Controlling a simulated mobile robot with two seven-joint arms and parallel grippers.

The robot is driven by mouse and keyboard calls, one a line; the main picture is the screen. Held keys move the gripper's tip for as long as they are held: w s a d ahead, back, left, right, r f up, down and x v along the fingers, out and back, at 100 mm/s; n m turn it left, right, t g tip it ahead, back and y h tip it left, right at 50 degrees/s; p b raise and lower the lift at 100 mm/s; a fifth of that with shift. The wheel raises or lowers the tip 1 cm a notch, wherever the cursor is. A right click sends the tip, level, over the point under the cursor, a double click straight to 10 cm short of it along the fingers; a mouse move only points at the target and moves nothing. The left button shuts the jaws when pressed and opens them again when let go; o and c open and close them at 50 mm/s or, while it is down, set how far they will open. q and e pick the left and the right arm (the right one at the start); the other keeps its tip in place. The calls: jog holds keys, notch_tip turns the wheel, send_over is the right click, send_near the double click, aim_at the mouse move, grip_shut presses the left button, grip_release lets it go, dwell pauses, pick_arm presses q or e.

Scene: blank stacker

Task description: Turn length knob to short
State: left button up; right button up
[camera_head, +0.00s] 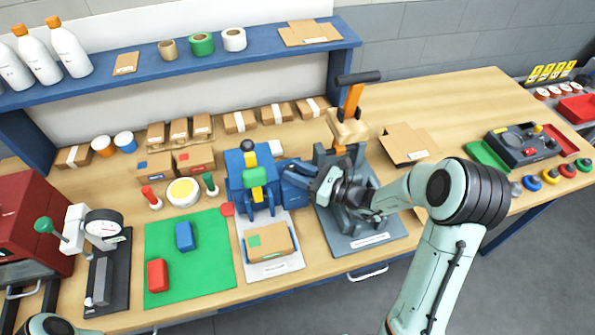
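A blue machine (236,181) stands mid-table, with a black and yellow knob-like part (247,147) on top and a green block (255,176) on its front. No label marks a length knob, so I cannot tell which part it is. My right gripper (304,178) is at the machine's right side, by a blue box-shaped part (292,194). Its fingers are small and blend with the blue parts, so their opening and any contact are unclear. Only a piece of my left arm shows at the bottom left corner; its gripper is out of view.
A grey press (364,228) with an orange and black lever (352,95) stands behind my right wrist. A cardboard box (280,239) lies before the blue machine. A green mat (206,268) holds blue and red blocks. A dark control box (522,147) stands at the right.

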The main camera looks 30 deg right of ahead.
jog(key=shift+w+r, duration=0.1)
jog(key=n+g+y, duration=0.1)
jog(key=n+g+y+p, duration=0.1)
jog(key=y, duration=0.1)
jog(key=n+g+y+p, duration=0.1)
jog(key=shift+w+d+r+n+g, duration=0.1)
jog(key=shift+w+d+n+g, duration=0.25)
jog(key=shift+n+g, duration=0.05)
jog(key=shift+n+g+y+p, duration=0.3)
jog(key=shift+g+y+p, duration=0.1)
jog(key=shift+y, duration=0.1)
pick_arm(q)
jog(key=w+r, duration=0.3)
jog(key=shift+w+r, duration=0.35)
pick_arm(e)
jog(key=shift+s, duration=0.1)
jog(key=o, duration=0.7)
jog(key=shift+o, duration=0.2)
pick_arm(q)
jog(key=shift+s+f, duration=0.1)
pick_arm(e)
jog(key=shift+d+f, duration=0.1)
jog(key=shift+f, duration=0.1)
